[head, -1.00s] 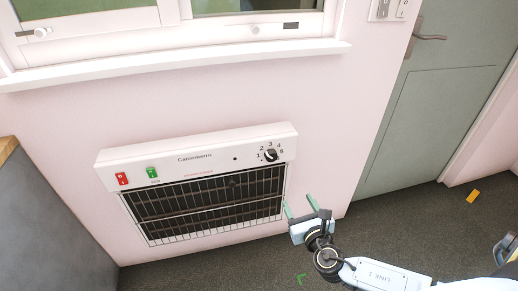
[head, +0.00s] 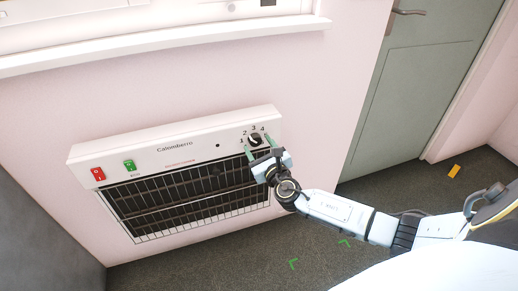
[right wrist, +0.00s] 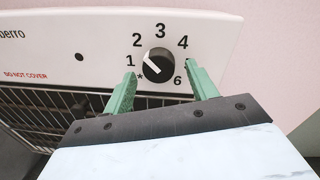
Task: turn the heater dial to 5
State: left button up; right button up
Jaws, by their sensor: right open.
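The heater (head: 180,148) is a white wall panel with a dark grille. Its black dial (head: 254,139) is at the upper right and also shows in the right wrist view (right wrist: 158,66). The dial's white mark points up-left, between 1 and 2. The numbers 1, 2, 3, 4 and 6 are readable; the right finger covers the place of 5. My right gripper (head: 257,145) is open, its green fingers either side of the dial in the right wrist view (right wrist: 161,74). I cannot tell whether they touch it. My left gripper is not in view.
A red switch (head: 98,174) and a green switch (head: 129,165) sit on the heater's left. A window sill (head: 160,48) runs above. A grey-green door (head: 425,90) is at the right. The dark floor (head: 230,260) below is mostly clear.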

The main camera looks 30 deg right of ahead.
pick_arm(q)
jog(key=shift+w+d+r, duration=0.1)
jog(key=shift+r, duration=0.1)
pick_arm(e)
jog(key=shift+w, duration=0.3)
jog(key=c, duration=1)
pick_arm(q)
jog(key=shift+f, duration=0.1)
